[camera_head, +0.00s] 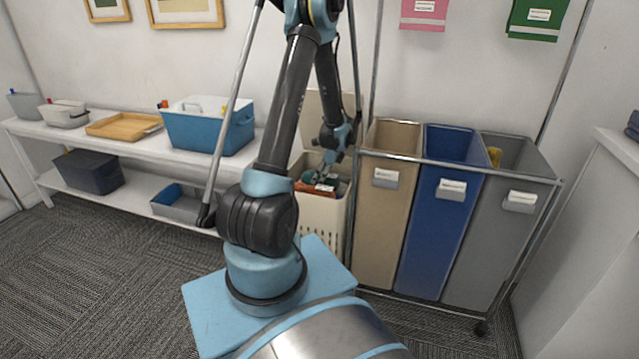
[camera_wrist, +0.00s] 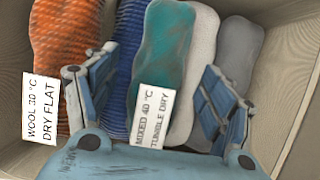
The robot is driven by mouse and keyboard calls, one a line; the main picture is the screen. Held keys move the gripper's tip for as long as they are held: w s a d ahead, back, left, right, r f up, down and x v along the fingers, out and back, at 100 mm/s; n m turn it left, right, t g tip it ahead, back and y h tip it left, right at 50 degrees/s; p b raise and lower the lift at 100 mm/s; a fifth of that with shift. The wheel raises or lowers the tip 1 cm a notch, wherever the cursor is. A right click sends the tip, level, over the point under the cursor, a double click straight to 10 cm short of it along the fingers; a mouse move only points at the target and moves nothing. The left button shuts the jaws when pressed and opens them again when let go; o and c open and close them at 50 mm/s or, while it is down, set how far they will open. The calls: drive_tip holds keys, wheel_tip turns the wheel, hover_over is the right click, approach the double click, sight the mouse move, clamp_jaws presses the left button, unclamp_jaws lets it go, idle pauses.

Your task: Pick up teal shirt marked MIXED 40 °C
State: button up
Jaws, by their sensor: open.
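The teal shirt (camera_wrist: 166,48) lies folded in the cream laundry basket (camera_head: 325,225), between a blue ribbed garment and a white one. Its white tag (camera_wrist: 154,118) reads MIXED 40 °C, TUMBLE DRY. My gripper (camera_wrist: 160,95) is open and empty in the wrist view, with one finger on each side of the tag and the shirt's near end. I cannot tell whether the fingers touch the cloth. In the head view my gripper (camera_head: 325,172) reaches down into the basket, and the shirt there is mostly hidden.
In the basket are an orange garment (camera_wrist: 65,35) tagged WOOL 30 °C, a blue one (camera_wrist: 118,70), a white one (camera_wrist: 194,70) and a grey one (camera_wrist: 238,50). Right of the basket stand beige (camera_head: 380,220), blue (camera_head: 440,230) and grey bins (camera_head: 500,240). A white shelf (camera_head: 190,152) stands left.

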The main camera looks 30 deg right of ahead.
drive_tip(key=shift+x, duration=0.75)
drive_tip(key=c, duration=1.2)
drive_tip(key=shift+c, duration=0.2)
